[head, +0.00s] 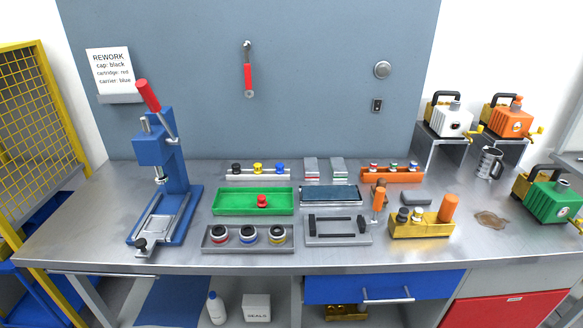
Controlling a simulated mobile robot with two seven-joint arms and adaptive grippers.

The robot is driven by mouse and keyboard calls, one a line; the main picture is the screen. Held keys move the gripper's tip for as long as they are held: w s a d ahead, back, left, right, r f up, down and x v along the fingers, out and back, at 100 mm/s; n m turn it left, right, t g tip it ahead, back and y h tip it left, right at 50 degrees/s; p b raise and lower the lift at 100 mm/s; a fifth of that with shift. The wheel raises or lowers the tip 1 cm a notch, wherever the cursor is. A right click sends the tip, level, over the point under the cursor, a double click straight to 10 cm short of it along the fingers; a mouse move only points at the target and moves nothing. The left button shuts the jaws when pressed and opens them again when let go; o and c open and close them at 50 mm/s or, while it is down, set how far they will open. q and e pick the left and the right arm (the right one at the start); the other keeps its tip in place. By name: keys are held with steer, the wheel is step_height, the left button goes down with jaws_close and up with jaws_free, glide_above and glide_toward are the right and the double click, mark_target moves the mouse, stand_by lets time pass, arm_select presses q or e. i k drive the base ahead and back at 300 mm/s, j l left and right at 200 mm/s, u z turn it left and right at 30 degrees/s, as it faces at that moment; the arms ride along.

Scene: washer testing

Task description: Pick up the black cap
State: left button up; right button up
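The black cap (236,168) sits at the left end of a pale rack (268,175) toward the back of the bench. A yellow cap (257,167) and a blue cap (280,168) stand in the same rack to its right. A card (110,68) on the back panel at the left reads "REWORK", cap black, cartridge red, carrier blue. Neither of my grippers shows in the head view, so I cannot see their state.
A blue press (155,165) with a red handle stands at the left. In front of the rack are a green tray (225,202) holding a red piece and a grey tray (210,245) with three round parts. An orange rack (393,178) and yellow fixture (425,228) are at right.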

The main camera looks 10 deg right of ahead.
mark_target(236, 166)
steer(key=j+z, duration=0.15)
steer(key=z, duration=0.3)
steer(key=j+z, duration=0.2)
steer(key=z, duration=0.25)
steer(key=j+z, duration=0.15)
steer(key=z, duration=0.3)
steer(key=k+j+z, duration=0.1)
steer(key=j+z, duration=0.25)
steer(key=k+j+z, duration=0.1)
steer(key=j+z, duration=0.3)
steer(key=j, duration=0.15)
